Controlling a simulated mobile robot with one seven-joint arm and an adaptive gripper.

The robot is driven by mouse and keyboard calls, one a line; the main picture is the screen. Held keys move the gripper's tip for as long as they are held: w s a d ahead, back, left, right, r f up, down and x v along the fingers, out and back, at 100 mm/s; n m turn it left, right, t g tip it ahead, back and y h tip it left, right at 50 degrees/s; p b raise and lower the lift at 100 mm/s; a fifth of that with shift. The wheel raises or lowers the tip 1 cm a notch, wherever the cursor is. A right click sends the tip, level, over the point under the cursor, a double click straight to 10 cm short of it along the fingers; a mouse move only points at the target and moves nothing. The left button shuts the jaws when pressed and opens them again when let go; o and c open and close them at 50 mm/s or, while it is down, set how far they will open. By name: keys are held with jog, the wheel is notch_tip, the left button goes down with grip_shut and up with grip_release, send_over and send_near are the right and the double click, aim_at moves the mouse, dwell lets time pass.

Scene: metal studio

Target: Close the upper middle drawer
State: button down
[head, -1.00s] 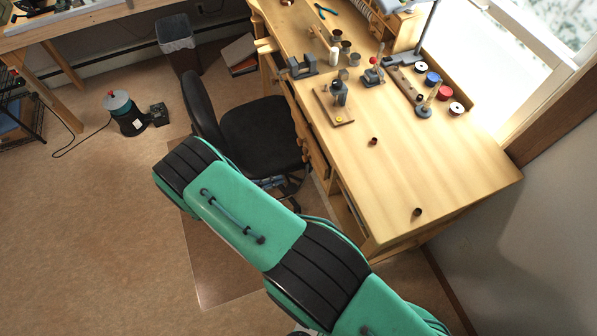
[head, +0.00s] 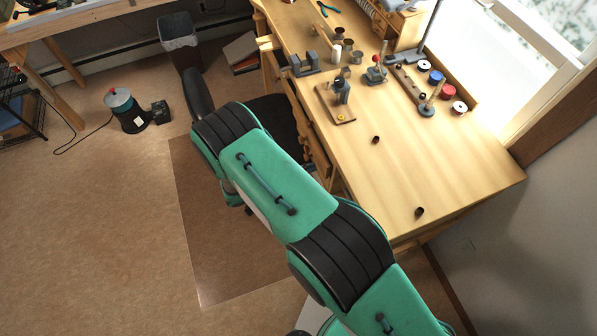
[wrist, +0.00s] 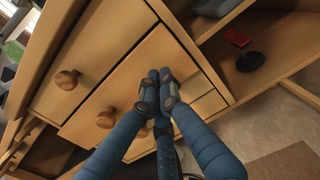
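The wooden bench's drawer fronts fill much of the wrist view. One front (wrist: 100,50) has a round knob (wrist: 67,79). Beside it is another front (wrist: 125,92) with its own knob (wrist: 106,118), and a further knob (wrist: 140,132) is partly behind my fingers. I cannot tell for sure which is the upper middle drawer. In the head view a drawer (head: 312,130) juts out from the bench's left side, partly hidden by my arm. My gripper (wrist: 159,84) has its blue fingers' grey tips together, empty, over the drawer fronts; contact is unclear. It is hidden in the head view.
The bench top (head: 440,165) carries small tools and two small dark cups near its front. A black chair (head: 270,120) stands close by the drawers, partly behind my arm. An open shelf (wrist: 285,50) holds a red-topped object (wrist: 240,40).

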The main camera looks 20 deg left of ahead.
jog(key=shift+w+d, duration=0.5)
jog(key=shift+w, duration=0.05)
jog(key=shift+x, duration=1.65)
send_near(321, 164)
jog(key=v, duration=0.4)
jog(key=shift+a+f, duration=0.2)
jog(key=shift+f, duration=0.1)
jog(key=shift+w, duration=0.1)
